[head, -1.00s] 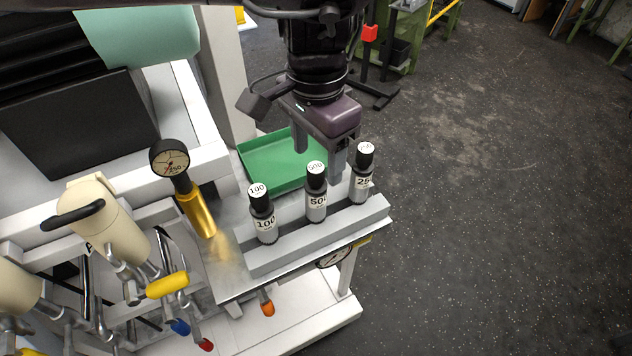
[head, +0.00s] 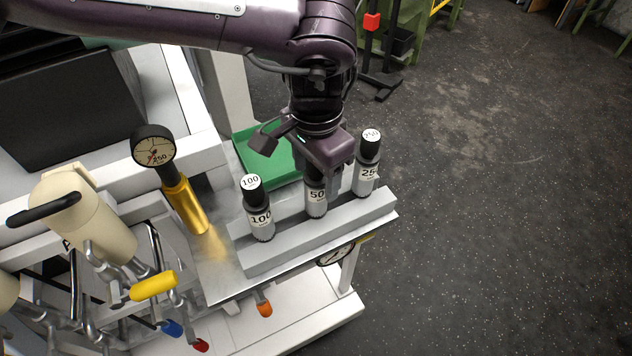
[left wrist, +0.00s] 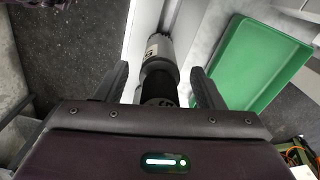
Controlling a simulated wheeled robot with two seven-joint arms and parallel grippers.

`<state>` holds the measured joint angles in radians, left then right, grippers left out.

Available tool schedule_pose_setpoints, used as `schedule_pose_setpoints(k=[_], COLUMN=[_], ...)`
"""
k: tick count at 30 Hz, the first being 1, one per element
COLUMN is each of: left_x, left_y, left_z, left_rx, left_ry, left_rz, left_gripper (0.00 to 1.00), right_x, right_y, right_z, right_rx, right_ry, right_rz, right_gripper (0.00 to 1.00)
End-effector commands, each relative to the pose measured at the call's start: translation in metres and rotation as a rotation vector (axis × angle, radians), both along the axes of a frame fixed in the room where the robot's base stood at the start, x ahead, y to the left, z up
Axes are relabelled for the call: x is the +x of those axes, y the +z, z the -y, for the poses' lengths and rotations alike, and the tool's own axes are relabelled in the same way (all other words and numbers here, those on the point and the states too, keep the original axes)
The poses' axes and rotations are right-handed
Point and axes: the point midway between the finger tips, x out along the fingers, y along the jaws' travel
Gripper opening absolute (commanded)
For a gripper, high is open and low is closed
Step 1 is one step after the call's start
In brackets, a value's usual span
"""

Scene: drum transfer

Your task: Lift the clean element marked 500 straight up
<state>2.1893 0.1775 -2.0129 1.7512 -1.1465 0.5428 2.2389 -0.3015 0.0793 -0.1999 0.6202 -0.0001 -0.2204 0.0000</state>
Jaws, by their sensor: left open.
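The element marked 500 (head: 316,203) stands upright in the middle of the grey rack (head: 300,235), between the 100 element (head: 259,215) and the 250 element (head: 366,165). Its black cap is mostly hidden by my left gripper in the head view. My left gripper (head: 318,178) is open and points down over it. In the left wrist view the fingers (left wrist: 160,88) stand on either side of the dark cap, with gaps showing; the grey body of the element (left wrist: 157,50) shows beyond. My right gripper is not in view.
A green tray (head: 262,157) lies behind the rack. A gold cylinder (head: 184,203) with a dial gauge (head: 153,147) stands to the left, beside a cream housing (head: 85,215) with pipes and coloured handles. The neighbouring elements stand close on both sides. Open floor lies to the right.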

Motion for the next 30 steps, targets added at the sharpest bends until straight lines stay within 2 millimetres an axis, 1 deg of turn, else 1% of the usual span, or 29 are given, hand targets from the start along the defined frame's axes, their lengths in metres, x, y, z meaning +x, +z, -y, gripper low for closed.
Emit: schedule_pose_setpoints(k=[1,4,11,14,24,30], left_x=[-0.001,0.0,0.0,0.0,0.0,0.0], left_y=[-0.006,-0.013,-0.016,-0.016,-0.016,-0.015], left_z=[0.0,0.0,0.0,0.0,0.0,0.0], left_rx=[0.002,0.0,-0.001,-0.001,-0.001,-0.002], left_ry=[-0.001,-0.001,0.0,0.0,0.0,0.0], left_rz=[0.0,0.0,0.001,0.001,0.001,0.003], left_gripper=[0.62,0.62,0.62,0.51,0.06,0.06], right_x=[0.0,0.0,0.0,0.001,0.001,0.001], right_y=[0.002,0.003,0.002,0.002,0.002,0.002], right_z=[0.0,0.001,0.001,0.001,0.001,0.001], right_rx=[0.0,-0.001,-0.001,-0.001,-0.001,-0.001], right_ry=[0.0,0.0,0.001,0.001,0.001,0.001], right_rz=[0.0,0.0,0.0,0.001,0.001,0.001], right_gripper=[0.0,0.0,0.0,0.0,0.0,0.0])
